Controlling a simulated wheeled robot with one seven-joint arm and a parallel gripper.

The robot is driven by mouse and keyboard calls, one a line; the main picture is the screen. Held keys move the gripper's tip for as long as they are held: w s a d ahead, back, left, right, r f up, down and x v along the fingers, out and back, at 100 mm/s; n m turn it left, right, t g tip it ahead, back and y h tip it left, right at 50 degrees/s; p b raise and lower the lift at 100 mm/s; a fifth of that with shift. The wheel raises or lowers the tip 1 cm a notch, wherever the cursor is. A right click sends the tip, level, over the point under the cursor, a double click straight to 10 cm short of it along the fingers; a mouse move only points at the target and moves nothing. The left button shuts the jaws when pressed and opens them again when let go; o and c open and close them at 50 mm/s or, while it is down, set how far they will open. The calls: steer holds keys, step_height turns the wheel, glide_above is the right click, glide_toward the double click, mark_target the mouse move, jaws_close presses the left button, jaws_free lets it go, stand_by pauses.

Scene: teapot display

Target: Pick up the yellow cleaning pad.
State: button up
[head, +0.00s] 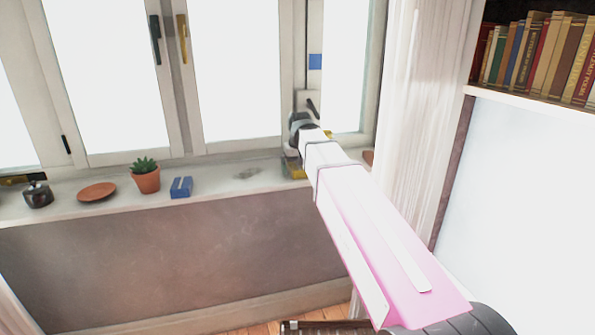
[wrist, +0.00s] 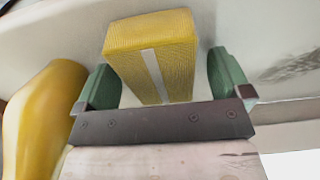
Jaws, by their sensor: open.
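The yellow cleaning pad (wrist: 125,38) is a textured yellow block with a pale stripe on its near face. In the wrist view it lies between the two green fingers of my gripper (wrist: 160,66), which are apart. A gap shows on each side of the pad, narrower at the left finger. In the head view a bit of the pad (head: 293,169) shows on the windowsill at the right, under my gripper (head: 297,152). My arm hides much of that spot.
The windowsill (head: 225,172) also bears a blue block (head: 181,187), a potted succulent (head: 146,178), a terracotta saucer (head: 97,192) and a dark pot (head: 38,195). A grey smudge (head: 248,173) marks the sill. A smooth yellow object (wrist: 42,118) stands close left of my gripper in the wrist view.

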mark_target(296, 166)
steer(key=c, duration=1.1)
steer(key=shift+o, duration=0.2)
steer(key=shift+r, duration=0.15)
steer(key=shift+r, duration=0.5)
steer(key=r, duration=0.2)
steer(key=s+r, duration=0.1)
steer(key=shift+a+r, duration=0.25)
steer(key=s+a+r, duration=0.1)
steer(key=s+r, duration=0.1)
steer(key=s, duration=0.1)
steer(key=s+a+r, duration=0.2)
steer(key=s, duration=0.1)
steer(key=s+a+r, duration=0.2)
steer(key=s, duration=0.1)
steer(key=shift+s+r, duration=0.15)
steer(key=shift+s, duration=0.05)
